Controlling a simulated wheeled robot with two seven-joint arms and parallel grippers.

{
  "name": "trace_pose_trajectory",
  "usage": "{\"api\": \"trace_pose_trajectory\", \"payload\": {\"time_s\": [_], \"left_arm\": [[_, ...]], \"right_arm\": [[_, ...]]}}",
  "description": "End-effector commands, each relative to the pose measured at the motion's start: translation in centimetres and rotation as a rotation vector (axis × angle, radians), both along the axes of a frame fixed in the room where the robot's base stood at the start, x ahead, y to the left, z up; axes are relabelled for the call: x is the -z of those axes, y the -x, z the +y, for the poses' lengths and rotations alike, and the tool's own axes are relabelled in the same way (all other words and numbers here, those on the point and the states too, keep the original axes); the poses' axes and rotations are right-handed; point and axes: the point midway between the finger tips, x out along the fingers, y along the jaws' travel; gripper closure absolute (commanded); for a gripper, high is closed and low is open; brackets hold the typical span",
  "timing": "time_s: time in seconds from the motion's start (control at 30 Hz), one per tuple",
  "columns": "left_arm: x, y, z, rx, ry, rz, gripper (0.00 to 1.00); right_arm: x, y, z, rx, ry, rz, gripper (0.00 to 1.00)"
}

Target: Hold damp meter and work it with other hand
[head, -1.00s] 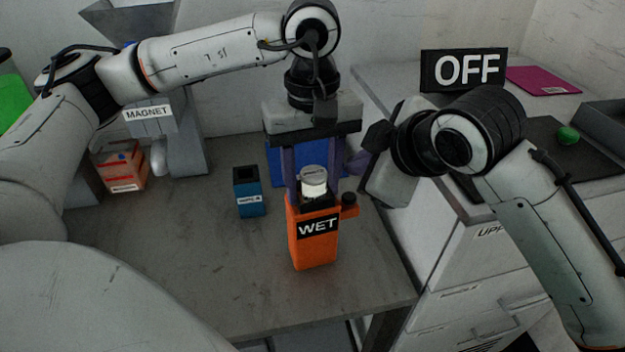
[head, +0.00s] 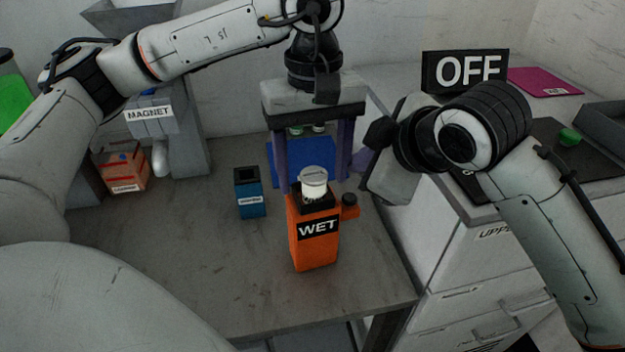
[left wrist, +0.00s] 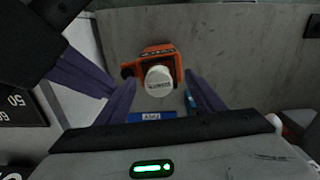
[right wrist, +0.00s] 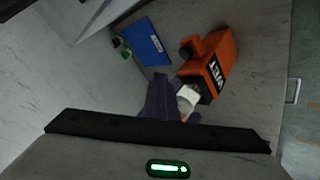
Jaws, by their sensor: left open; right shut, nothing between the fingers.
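The damp meter is an orange box (head: 313,245) with a black WET display, standing upright on the table. A white round cup (head: 313,184) sits in its black top, and a dark knob (head: 349,200) sticks out on its right side. The meter also shows in the left wrist view (left wrist: 150,55) and the right wrist view (right wrist: 222,58). My left gripper (head: 317,188) is open above the meter, its purple fingers spread either side of the cup, apart from it. My right gripper (head: 360,160) is shut and empty, to the right of the meter near the knob.
A small blue box (head: 249,195) stands left of the meter. A blue mat (head: 300,155) with small jars lies behind. The MAGNET machine (head: 150,115) and an orange bin (head: 124,172) stand at the back left. A drawer cabinet (head: 470,250) with an OFF sign (head: 464,70) borders the right.

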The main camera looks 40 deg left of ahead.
Motion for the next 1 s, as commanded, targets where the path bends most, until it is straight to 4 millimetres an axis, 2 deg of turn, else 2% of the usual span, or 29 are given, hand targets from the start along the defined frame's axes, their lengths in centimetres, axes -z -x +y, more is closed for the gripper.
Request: {"api": "trace_pose_trajectory", "payload": {"time_s": [0.03,0.2,0.4,0.6,1.0], "left_arm": [[-1.5,-0.3,-0.2,0.0,0.007,-0.016,0.33],[-5.5,-0.3,-0.2,-0.001,0.006,-0.014,0.33],[-8.2,-0.2,0.0,-0.002,0.002,-0.01,0.33],[-9.1,-0.1,0.0,-0.003,0.001,-0.004,0.33],[-9.0,-0.1,0.0,-0.002,0.0,-0.001,0.33]], "right_arm": [[0.3,0.4,0.2,-0.008,0.003,0.007,1.0],[0.3,0.3,0.1,-0.007,0.005,0.007,1.0],[0.3,0.2,0.0,-0.003,0.005,0.005,1.0],[0.2,0.1,0.0,-0.001,0.004,0.004,1.0],[0.2,0.0,0.0,-0.001,0.004,0.003,1.0]]}}
